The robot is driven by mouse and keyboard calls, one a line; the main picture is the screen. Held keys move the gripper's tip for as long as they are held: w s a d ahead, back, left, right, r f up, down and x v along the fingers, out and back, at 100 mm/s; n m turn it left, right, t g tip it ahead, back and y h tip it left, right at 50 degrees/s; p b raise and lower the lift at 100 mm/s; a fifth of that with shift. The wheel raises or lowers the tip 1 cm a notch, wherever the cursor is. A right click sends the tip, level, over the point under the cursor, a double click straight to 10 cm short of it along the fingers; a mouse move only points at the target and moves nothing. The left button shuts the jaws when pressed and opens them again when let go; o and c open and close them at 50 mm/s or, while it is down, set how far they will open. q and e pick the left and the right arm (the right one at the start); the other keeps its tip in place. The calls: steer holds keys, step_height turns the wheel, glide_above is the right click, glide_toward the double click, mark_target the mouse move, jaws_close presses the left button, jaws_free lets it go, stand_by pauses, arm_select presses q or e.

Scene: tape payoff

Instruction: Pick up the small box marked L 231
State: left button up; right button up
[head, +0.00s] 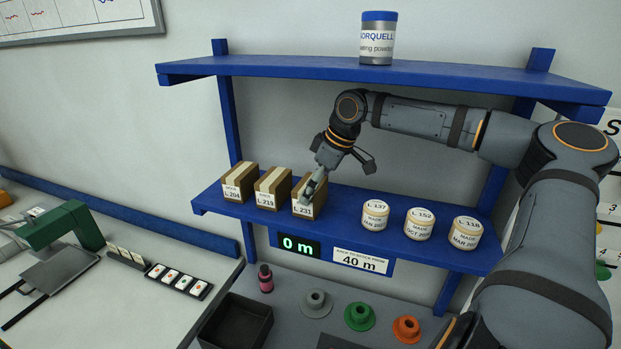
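The small box marked L 231 (302,209) is a brown carton with a pale tape strip and a white label. It stands on the lower blue shelf, rightmost of three similar boxes. My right gripper (315,184) reaches down from the upper right. Its fingertips are at the right side of this box and cover part of its top and front in the picture. I cannot tell whether they touch it or whether both fingers are around it. The box appears to rest on the shelf. My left gripper is not in view.
Boxes L 204 (235,193) and L 219 (266,199) stand close on the left. Several round tubs, the nearest L 137 (375,217), stand to the right past a free gap. The upper shelf (290,67) overhangs, bearing a powder can (377,45).

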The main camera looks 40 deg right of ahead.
steer(key=shift+w+a+f+b, duration=0.1)
steer(key=shift+f+b, duration=0.35)
steer(key=shift+f, duration=0.15)
steer(key=c, duration=1)
steer(key=shift+r, duration=0.1)
